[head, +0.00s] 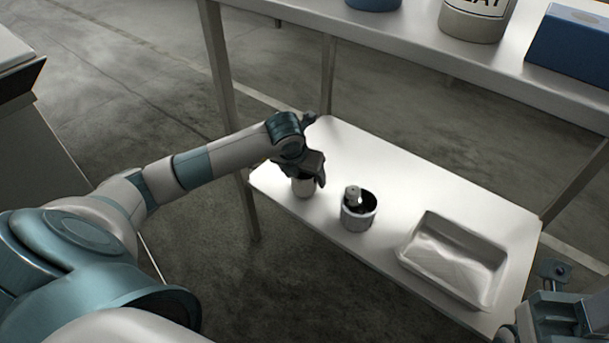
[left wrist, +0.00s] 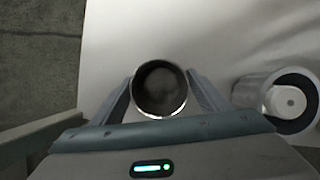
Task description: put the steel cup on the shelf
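The steel cup (head: 304,188) is a small, upright, pale metal cylinder at the left end of the white lower shelf (head: 400,180). I cannot tell whether its base touches the surface. My left gripper (head: 311,179) is around the cup from above and partly hides it. In the left wrist view the round open mouth of the cup (left wrist: 160,88) lies between my two fingers, which meet its sides; the cup looks dark and empty inside. My right gripper (head: 556,290) shows only in part at the lower right, and its fingers are not clear.
A shallow metal tray (head: 414,262) lies farther right. The upper tabletop (head: 400,38) holds a labelled tub (head: 470,24) and a blue box (head: 575,50). Behind the cup the shelf is clear.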

